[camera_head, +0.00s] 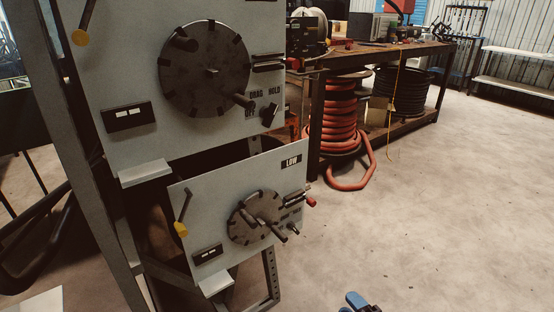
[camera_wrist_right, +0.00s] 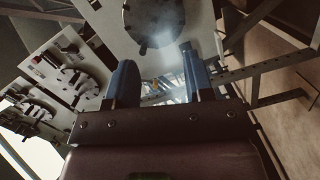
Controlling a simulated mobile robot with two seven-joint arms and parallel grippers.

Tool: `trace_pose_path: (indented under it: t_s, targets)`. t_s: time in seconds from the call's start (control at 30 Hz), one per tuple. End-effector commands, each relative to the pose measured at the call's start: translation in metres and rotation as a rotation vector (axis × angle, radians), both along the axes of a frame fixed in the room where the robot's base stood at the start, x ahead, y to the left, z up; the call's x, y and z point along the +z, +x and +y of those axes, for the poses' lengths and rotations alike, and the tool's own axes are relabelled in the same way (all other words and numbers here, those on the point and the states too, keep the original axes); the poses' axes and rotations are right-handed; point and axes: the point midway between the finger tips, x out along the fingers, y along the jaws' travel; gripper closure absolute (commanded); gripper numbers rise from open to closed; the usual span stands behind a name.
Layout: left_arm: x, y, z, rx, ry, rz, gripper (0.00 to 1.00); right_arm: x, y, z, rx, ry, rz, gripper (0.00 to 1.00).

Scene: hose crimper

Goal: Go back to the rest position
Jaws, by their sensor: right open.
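My right gripper (camera_head: 357,302) shows only as blue fingertips at the bottom edge of the head view, in front of the floor and right of the lower panel. In the right wrist view its two blue fingers (camera_wrist_right: 155,75) stand apart with nothing between them. The grey upper panel (camera_head: 110,75) carries a large dark dial (camera_head: 204,68). The lower panel (camera_head: 215,180), labelled LOW, carries a smaller dial (camera_head: 257,217) with handles. The right gripper is apart from both panels in the head view. My left gripper is not in view.
A metal frame (camera_head: 78,150) holds the panels at the left. A workbench (camera_head: 385,56) stands at the back, with a coiled red hose (camera_head: 340,115) and a dark coil (camera_head: 415,90) beneath it. The concrete floor (camera_head: 430,220) at right is clear.

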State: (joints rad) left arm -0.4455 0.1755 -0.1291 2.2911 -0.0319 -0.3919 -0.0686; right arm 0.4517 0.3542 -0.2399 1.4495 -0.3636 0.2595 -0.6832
Motion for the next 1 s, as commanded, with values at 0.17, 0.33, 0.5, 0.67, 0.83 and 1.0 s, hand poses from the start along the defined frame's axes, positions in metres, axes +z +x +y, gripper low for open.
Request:
trace_pose_path:
  t_s: [0.17, 0.33, 0.5, 0.67, 0.83, 1.0]
  targets:
    - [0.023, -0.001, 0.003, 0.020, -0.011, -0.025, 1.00, 0.033, -0.043, -0.018, -0.117, 0.153, 0.115, 0.52]
    - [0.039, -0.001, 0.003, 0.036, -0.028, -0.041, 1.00, 0.052, -0.094, -0.036, -0.242, 0.320, 0.252, 0.52]
    - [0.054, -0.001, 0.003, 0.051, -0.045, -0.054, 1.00, 0.071, -0.147, -0.053, -0.372, 0.492, 0.381, 0.52]
    - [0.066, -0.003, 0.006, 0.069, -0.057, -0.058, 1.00, 0.089, -0.201, -0.067, -0.499, 0.656, 0.498, 0.52]
    - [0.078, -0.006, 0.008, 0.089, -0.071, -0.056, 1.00, 0.110, -0.259, -0.080, -0.639, 0.830, 0.617, 0.52]
    - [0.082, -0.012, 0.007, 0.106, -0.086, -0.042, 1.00, 0.125, -0.306, -0.088, -0.754, 0.965, 0.705, 0.52]
